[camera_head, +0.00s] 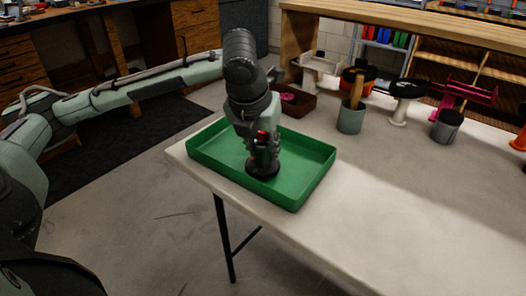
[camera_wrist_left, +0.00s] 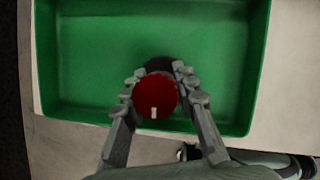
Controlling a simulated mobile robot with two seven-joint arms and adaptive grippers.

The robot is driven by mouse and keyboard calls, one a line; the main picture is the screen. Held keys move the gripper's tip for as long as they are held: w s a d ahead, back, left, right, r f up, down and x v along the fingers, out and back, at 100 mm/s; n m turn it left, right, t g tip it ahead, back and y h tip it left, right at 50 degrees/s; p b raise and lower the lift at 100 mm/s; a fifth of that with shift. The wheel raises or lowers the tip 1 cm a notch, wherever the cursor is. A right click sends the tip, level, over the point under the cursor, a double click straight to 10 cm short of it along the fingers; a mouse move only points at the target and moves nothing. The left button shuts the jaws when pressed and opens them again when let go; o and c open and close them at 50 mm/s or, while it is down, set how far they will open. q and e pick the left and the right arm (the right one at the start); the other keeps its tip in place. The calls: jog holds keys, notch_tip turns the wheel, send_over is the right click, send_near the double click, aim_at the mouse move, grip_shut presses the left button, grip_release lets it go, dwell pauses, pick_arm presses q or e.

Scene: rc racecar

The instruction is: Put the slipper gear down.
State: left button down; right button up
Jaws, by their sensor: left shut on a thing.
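The green tray (camera_head: 318,172) lies at the near left corner of the pale table. It also fills much of the left wrist view (camera_wrist_left: 90,70). My left gripper (camera_head: 263,150) points down over the tray's near part, shut on the slipper gear. In the head view the gear's dark round disc (camera_head: 262,169) shows below the fingers. In the left wrist view a red round top (camera_wrist_left: 156,96) with a white mark sits between the fingers, and part of the dark disc (camera_wrist_left: 158,64) shows beyond it. I cannot tell whether the disc touches the tray floor. My right gripper is not in view.
Behind the tray stand a brown bin (camera_head: 296,103), a grey cup with a wooden handle (camera_head: 351,119), a white stand with a black top (camera_head: 400,108) and a grey cup (camera_head: 447,126). The table right of the tray is clear. The tray otherwise looks empty.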

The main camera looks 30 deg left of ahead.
pick_arm(q)
jog(key=shift+f, duration=0.5)
jog(key=c, duration=1.6)
grip_release()
jog(key=o, duration=0.4)
